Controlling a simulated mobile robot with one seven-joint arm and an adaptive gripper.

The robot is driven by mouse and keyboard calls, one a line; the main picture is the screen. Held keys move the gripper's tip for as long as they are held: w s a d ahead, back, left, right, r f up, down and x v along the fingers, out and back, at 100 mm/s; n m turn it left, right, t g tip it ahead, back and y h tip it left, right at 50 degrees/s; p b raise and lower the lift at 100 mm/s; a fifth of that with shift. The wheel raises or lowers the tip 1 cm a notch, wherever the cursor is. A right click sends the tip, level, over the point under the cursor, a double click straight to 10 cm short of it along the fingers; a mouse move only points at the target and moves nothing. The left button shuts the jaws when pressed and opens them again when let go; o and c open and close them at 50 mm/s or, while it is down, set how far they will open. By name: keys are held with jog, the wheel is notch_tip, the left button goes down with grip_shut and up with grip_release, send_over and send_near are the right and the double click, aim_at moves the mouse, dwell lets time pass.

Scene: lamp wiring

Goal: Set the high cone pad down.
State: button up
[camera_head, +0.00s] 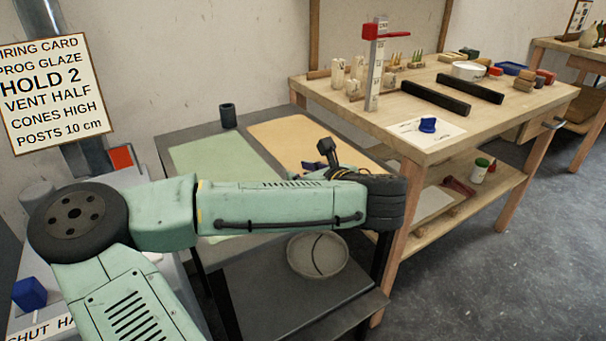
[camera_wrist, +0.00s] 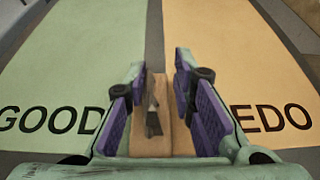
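In the wrist view, my gripper (camera_wrist: 160,72) has its purple-padded fingers on either side of a tan pad (camera_wrist: 152,143) with small grey pointed cones on it. The fingers look closed on the pad's sides. The pad is over the dark strip between a green mat (camera_wrist: 62,75) lettered GOOD and an orange mat (camera_wrist: 232,70) whose visible letters read EDO. Its height above the table is hard to judge. In the head view, my gripper (camera_head: 326,158) is over the orange mat (camera_head: 290,135), mostly behind my arm, and the pad is hidden. The green mat (camera_head: 205,158) lies left.
A dark cup (camera_head: 228,115) stands at the table's back. A round grey dish (camera_head: 318,256) sits on the shelf below. The wooden bench (camera_head: 360,98) at right holds a post with a red slider (camera_head: 375,60), cone pads (camera_head: 396,62) and dark bars (camera_head: 436,97). A card (camera_head: 58,92) reads CONES HIGH.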

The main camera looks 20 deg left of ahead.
jog(key=shift+o, duration=1.2)
jog(key=shift+r, duration=0.2)
jog(key=shift+s+d, duration=0.2)
jog(key=shift+d, duration=0.05)
jog(key=v, duration=1.1)
jog(key=shift+r+b, duration=0.2)
jog(key=shift+b, duration=0.15)
jog(key=shift+s+d, duration=0.1)
jog(key=shift+d, duration=0.05)
